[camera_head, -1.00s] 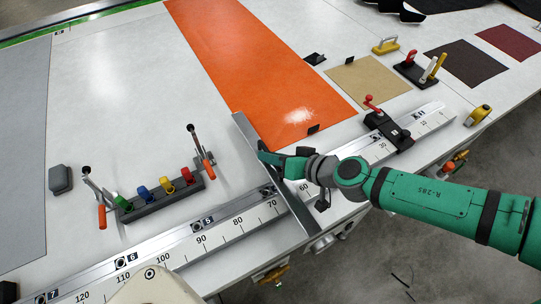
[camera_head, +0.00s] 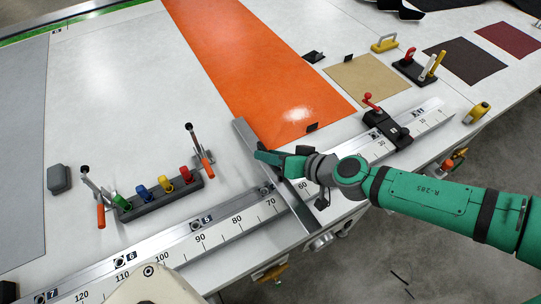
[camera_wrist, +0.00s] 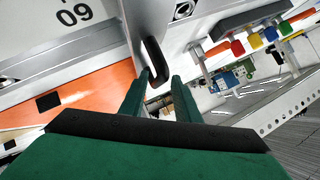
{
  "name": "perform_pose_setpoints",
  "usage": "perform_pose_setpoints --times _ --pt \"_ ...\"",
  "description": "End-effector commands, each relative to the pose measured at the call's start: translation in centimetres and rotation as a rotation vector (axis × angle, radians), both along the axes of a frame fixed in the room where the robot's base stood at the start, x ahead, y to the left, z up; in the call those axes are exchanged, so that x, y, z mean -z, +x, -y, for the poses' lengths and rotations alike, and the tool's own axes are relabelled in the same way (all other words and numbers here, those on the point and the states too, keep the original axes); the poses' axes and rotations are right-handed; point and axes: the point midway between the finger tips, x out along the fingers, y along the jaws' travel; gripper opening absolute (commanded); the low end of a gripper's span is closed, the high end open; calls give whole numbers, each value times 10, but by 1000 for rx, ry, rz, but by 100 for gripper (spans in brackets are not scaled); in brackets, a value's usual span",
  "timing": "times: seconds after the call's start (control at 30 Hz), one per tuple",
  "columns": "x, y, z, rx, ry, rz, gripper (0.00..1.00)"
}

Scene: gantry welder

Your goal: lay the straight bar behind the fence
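The straight bar (camera_head: 297,207) is a long grey metal bar. It lies crosswise over the fence (camera_head: 236,220), the long metal rail with a printed number scale along the table's front. Its far end is near the orange strip's corner, and its near end reaches past the table's front edge. My gripper (camera_head: 262,157) is at the bar's upper part. In the wrist view, my gripper's fingers (camera_wrist: 158,85) are on either side of a black loop handle (camera_wrist: 156,62) on the bar (camera_wrist: 147,20). Whether the bar touches the fence is unclear.
A rack (camera_head: 163,198) with coloured-handled parts and toggle clamps stands behind the fence at left. A black stop with a red lever (camera_head: 386,126) sits on the fence at right. An orange strip (camera_head: 265,75) lies behind.

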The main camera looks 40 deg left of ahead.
Motion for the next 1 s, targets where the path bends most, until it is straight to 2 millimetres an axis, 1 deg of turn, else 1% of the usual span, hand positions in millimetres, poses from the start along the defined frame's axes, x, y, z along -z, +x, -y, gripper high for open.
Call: perform_pose_setpoints --times 0.07,0.6,0.8,1.0 --pt "-7 1 3 3 -1 1 29" --pt "-52 -2 82 1 0 -1 29" --pt "-62 -2 98 -1 0 -1 29" --pt "-65 -2 104 -1 1 0 29"
